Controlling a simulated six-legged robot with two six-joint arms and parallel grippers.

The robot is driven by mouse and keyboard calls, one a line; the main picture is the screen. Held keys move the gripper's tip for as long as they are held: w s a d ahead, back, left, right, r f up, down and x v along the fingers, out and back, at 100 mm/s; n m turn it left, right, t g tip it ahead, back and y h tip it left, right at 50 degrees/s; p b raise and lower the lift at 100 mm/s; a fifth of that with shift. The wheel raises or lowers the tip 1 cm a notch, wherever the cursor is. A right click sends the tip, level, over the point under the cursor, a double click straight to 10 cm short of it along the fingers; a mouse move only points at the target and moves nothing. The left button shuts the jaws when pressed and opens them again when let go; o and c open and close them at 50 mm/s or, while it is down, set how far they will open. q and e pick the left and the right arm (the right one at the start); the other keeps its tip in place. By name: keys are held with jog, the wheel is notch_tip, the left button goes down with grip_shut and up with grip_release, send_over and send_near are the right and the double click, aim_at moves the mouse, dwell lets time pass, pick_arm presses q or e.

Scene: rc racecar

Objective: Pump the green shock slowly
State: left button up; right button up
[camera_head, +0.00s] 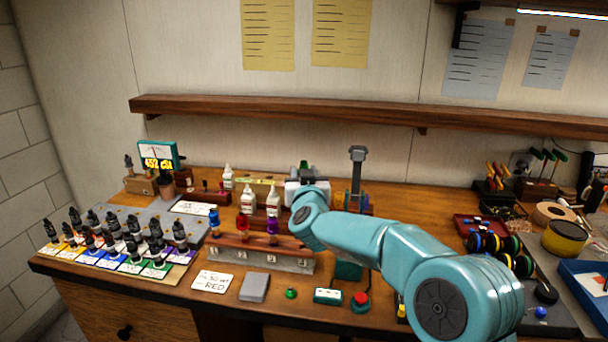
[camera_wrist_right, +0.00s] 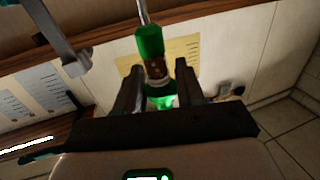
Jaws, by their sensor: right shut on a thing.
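My right arm reaches in from the right in the head view, and its gripper (camera_head: 305,188) is behind the shock stand (camera_head: 262,255). The green shock (camera_head: 304,166) shows as a small green top just beyond the gripper. In the right wrist view the green shock (camera_wrist_right: 150,42) stands between the two fingers (camera_wrist_right: 160,92), with a green cap, a dark middle and a metal rod. The fingers are shut on its body. My left gripper is in neither view.
Blue (camera_head: 214,222), red (camera_head: 242,226) and purple (camera_head: 272,229) shocks stand at the rack. White bottles (camera_head: 248,199) are just behind. A grey upright post (camera_head: 357,175) rises right of the gripper. Dropper bottles (camera_head: 130,245) crowd the left; a red button (camera_head: 360,302) is in front.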

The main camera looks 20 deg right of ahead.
jog(key=shift+f+b, duration=4.1)
jog(key=shift+f, duration=1.35)
notch_tip(320, 180, down, 6)
jog(key=b, duration=0.5)
jog(key=shift+f, duration=0.15)
